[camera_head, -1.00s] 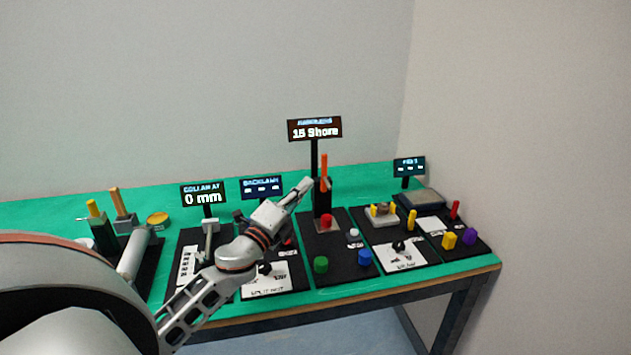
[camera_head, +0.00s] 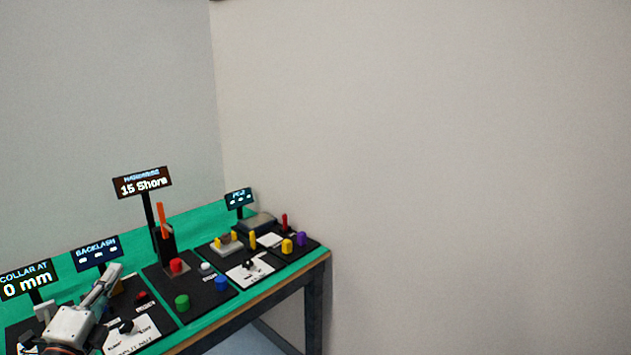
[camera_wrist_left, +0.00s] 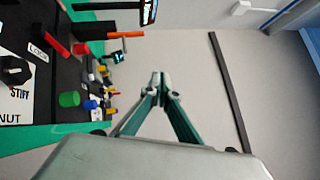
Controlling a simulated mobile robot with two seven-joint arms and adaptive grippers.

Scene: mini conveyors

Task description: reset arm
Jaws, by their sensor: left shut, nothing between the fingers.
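My left gripper (camera_head: 108,280) reaches in from the lower left in the head view, above the left part of the green-topped table (camera_head: 196,219). Its fingers are together and hold nothing. In the left wrist view the two fingertips (camera_wrist_left: 159,86) meet in front of the plain wall, with the table off to the left side. My right gripper is in neither view.
Black station boards carry a red block (camera_head: 176,265), a green knob (camera_head: 182,302), a blue knob (camera_head: 221,284) and a purple knob (camera_head: 301,239). Signs stand behind, including the 15 Shore display (camera_head: 142,184). A wall (camera_head: 450,150) is at the right.

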